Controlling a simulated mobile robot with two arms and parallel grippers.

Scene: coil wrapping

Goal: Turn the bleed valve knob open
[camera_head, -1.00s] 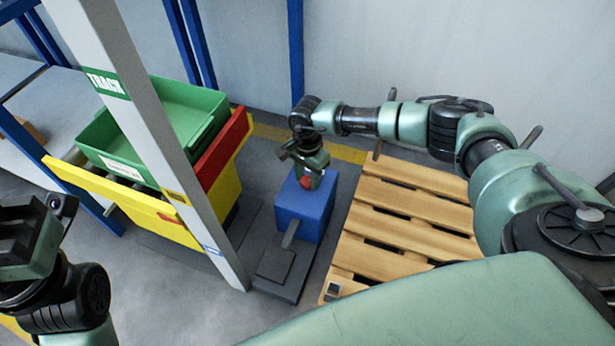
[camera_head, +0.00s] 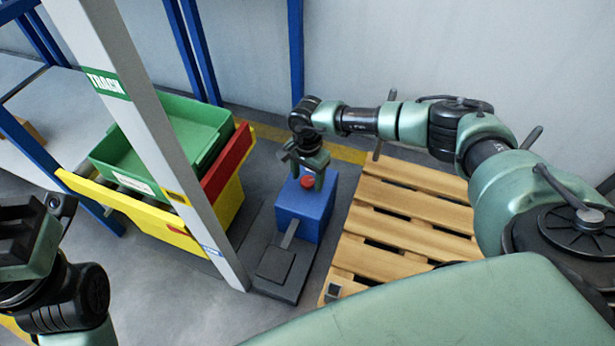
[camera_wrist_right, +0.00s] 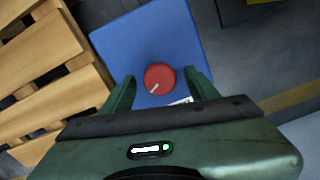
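The red valve knob (camera_head: 308,181) sits on top of a blue box (camera_head: 303,212). In the right wrist view the round red knob (camera_wrist_right: 159,77) has a pale pointer mark toward its lower left, and the blue top (camera_wrist_right: 125,45) surrounds it. My right gripper (camera_head: 309,178) points down over the box. In the right wrist view its two fingers (camera_wrist_right: 158,88) are apart, one on each side of the knob, with gaps between them and it. My left gripper (camera_head: 30,235) is at the left edge, away from the box; its fingertips are not clear.
A grey base (camera_head: 278,270) with a pedal-like plate lies in front of the box. A wooden pallet (camera_head: 405,215) is to the right. A grey post (camera_head: 150,130), a yellow cart (camera_head: 165,228) and a green bin (camera_head: 180,125) stand to the left.

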